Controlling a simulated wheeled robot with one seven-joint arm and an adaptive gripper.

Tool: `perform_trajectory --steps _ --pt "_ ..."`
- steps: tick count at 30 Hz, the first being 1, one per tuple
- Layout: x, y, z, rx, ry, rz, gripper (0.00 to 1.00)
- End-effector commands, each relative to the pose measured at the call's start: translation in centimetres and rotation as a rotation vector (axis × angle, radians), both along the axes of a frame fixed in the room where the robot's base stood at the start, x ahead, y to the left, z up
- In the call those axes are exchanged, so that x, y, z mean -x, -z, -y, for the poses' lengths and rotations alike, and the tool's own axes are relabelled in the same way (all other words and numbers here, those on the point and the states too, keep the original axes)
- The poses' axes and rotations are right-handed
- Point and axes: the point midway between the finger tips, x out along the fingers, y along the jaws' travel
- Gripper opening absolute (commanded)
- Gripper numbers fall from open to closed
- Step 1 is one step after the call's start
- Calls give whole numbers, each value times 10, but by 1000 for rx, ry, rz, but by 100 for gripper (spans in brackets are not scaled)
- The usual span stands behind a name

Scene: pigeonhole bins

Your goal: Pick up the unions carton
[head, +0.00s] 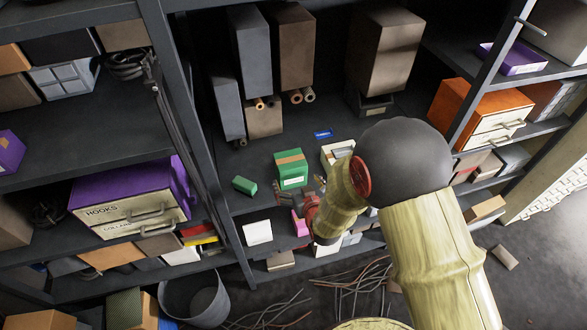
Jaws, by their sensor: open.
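No carton in the head view carries a readable "unions" label, so I cannot tell which one is the unions carton. A green carton (290,168) with a tan band and a white label stands on the middle shelf. A smaller green box (244,185) lies to its left near the shelf edge. A white carton (257,232) and a pink box (299,226) sit lower, near the front edge. My gripper (297,200) is small in view, open, just in front of and below the green carton, close to the pink box. My arm hides part of the shelf to the right.
A white open box (338,152) and a blue item (322,134) lie behind my gripper. Tall dark boxes (251,50) stand at the back. A shelf upright (195,130) rises at left, beside a purple drawer box (130,200). A bucket (195,298) and loose cables (350,285) lie below.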

Motion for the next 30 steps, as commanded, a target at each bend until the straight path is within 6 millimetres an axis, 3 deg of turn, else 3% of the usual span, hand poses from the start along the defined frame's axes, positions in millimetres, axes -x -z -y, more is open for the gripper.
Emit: perform_trajectory --steps 5,22,30 --pt "-10 -11 -3 -15 1 52 97" --pt "-69 12 -19 -15 1 52 97" --pt "-76 15 -21 -14 1 51 97"
